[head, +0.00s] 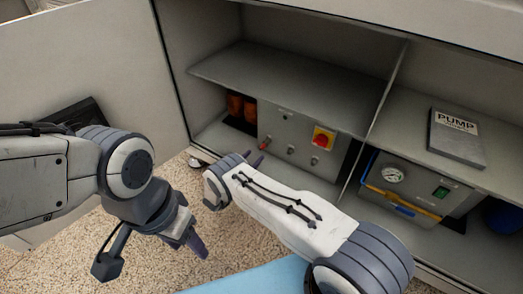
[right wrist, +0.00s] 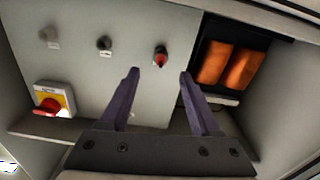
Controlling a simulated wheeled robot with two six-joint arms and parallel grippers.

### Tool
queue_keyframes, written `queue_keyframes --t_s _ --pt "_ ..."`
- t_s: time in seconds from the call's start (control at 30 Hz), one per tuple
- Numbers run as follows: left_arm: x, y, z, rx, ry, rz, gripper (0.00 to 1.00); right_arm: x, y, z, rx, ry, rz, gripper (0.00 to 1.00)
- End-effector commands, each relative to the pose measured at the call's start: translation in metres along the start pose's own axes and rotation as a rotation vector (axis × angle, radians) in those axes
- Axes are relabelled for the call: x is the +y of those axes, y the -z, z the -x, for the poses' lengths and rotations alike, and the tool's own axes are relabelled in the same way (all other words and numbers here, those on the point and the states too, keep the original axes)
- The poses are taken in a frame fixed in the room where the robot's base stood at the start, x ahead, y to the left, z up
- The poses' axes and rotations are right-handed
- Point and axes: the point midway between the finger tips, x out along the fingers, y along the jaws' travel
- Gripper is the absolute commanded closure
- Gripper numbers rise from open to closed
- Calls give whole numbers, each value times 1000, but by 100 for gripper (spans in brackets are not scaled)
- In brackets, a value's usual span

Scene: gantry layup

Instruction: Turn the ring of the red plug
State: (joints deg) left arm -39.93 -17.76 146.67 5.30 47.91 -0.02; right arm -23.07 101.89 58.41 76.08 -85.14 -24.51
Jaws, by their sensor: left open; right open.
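The red plug (right wrist: 161,57) sits on a grey panel (right wrist: 135,25) in the right wrist view, a small red and dark fitting. It also shows in the head view (head: 265,144), low on the panel's left side. My right gripper (right wrist: 159,75) is open and empty. In the right wrist view the plug appears between its fingertips, apparently just beyond them; I see no contact. In the head view the right gripper (head: 254,158) is partly hidden by my own wrist. My left gripper (head: 150,252) is open and empty above the floor, outside the cabinet.
Two other plugs, a grey one (right wrist: 48,37) and a dark one (right wrist: 104,46), and a red-and-yellow switch (head: 324,139) share the panel. Orange cylinders (head: 241,107) stand beside it. A shelf (head: 290,72) lies above. A gauge unit (head: 410,185) and pump book (head: 456,137) are right.

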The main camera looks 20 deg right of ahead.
Motion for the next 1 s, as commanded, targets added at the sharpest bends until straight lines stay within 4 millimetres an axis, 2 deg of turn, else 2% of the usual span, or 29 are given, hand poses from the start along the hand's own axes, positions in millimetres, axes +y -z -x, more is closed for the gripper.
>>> queue_keyframes --t_s 0.1,0.3,0.47,0.73,0.77,0.9,0.93,1.0 --pt "-1 0 -10 0 0 0 44 0 -3 -25 0 -2 -3 36" --pt "-1 -1 -19 0 0 0 44 0 -2 -54 -1 0 -2 36" --pt "-2 -1 -21 0 0 0 44 0 -1 -65 0 1 -1 36" --pt "-2 -1 -21 0 0 0 44 -1 0 -66 0 3 0 36" --pt "-2 -1 -21 0 0 0 44 -1 0 -66 -1 3 0 40" --pt "-2 -1 -21 0 0 0 44 -1 0 -66 -1 3 0 94" --pt "-2 -1 -21 0 0 0 44 -1 0 -66 -1 3 0 100" --pt "-2 -1 -21 0 0 0 44 -1 0 -66 -1 3 0 100"
